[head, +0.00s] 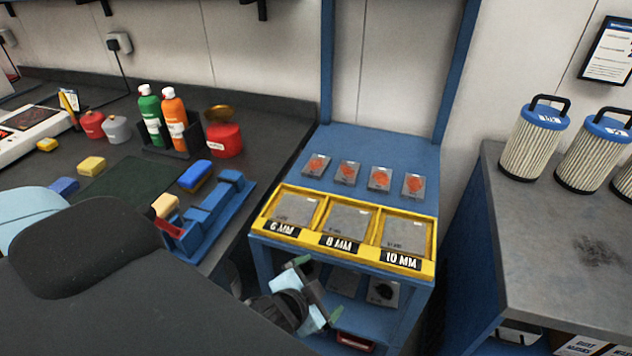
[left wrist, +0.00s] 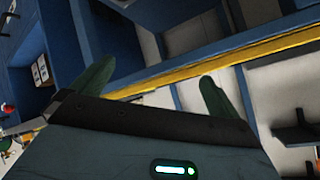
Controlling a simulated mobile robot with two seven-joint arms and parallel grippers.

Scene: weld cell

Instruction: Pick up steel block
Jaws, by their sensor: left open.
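Which piece is the steel block is not certain. Grey plates lie in a yellow three-part tray (head: 433,240) labelled 6 MM, 8 MM and 10 MM: the left plate (head: 296,209), the middle plate (head: 348,220) and the right plate (head: 404,235). On the lower shelf, partly behind my left gripper, are a grey piece (head: 344,281) and another with a dark round mark (head: 383,292). My left gripper (head: 318,289) is open and empty, in front of the blue rack below the tray. Its green-tipped fingers also show in the left wrist view (left wrist: 155,78). My right gripper is not seen.
Several small grey pieces with orange marks (head: 348,172) lie on the rack's blue top (head: 385,150). A dark bench at left holds bottles (head: 174,118), a red can (head: 224,140) and a blue vise (head: 208,208). A grey bench (head: 560,235) with filter cartridges stands right.

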